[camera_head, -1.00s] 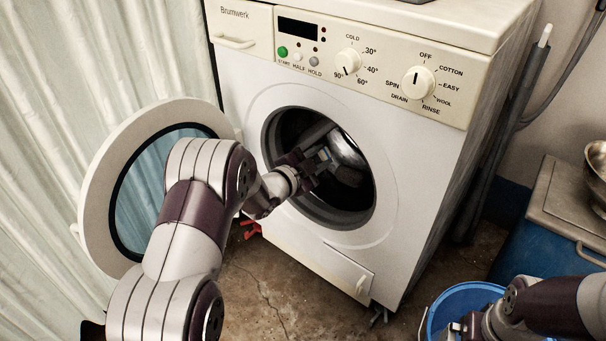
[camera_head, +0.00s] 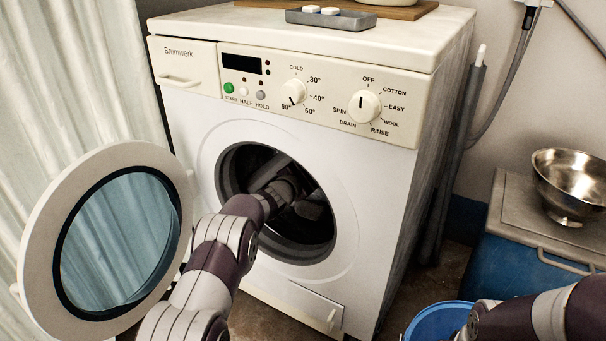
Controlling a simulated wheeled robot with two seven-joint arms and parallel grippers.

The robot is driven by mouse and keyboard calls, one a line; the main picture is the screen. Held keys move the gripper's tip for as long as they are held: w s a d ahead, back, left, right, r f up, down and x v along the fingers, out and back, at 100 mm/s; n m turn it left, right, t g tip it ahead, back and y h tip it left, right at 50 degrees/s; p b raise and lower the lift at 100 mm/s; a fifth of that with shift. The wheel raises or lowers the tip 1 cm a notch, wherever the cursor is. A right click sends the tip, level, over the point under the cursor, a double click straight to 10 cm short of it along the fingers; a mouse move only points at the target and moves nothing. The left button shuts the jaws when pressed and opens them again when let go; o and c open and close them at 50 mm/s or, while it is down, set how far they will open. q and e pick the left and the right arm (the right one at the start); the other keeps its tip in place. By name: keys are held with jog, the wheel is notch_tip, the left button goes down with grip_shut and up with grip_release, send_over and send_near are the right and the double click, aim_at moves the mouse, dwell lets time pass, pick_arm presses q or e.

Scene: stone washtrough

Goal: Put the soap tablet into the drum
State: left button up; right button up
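The washing machine (camera_head: 375,185) stands in the middle with its round door (camera_head: 38,215) swung open to the left. My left arm reaches through the opening, and my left gripper (camera_head: 290,190) is inside the dark drum (camera_head: 325,232). Its fingers are too shaded and hidden to show whether they are open or hold a tablet. Two white tablets, which look like soap tablets (camera_head: 330,10), lie on a grey tray (camera_head: 350,22) on top of the machine. My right gripper (camera_head: 462,335) is mostly cut off at the bottom edge, by the blue bucket; its fingers do not show clearly.
A blue bucket (camera_head: 425,322) stands at the lower right. A steel bowl (camera_head: 572,180) sits on a grey-topped blue box (camera_head: 500,215) at the right. A wooden board (camera_head: 420,10) is on the machine's top. A pale curtain (camera_head: 65,80) hangs at the left.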

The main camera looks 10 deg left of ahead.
pick_arm(q)
jog(key=shift+x, duration=0.75)
jog(key=shift+f, duration=0.15)
jog(key=o, duration=1.1)
jog(key=p+v, duration=0.7)
jog(key=v, duration=0.5)
jog(key=shift+s+a+p, duration=0.1)
jog(key=shift+s+p, duration=0.2)
jog(key=shift+s, duration=0.05)
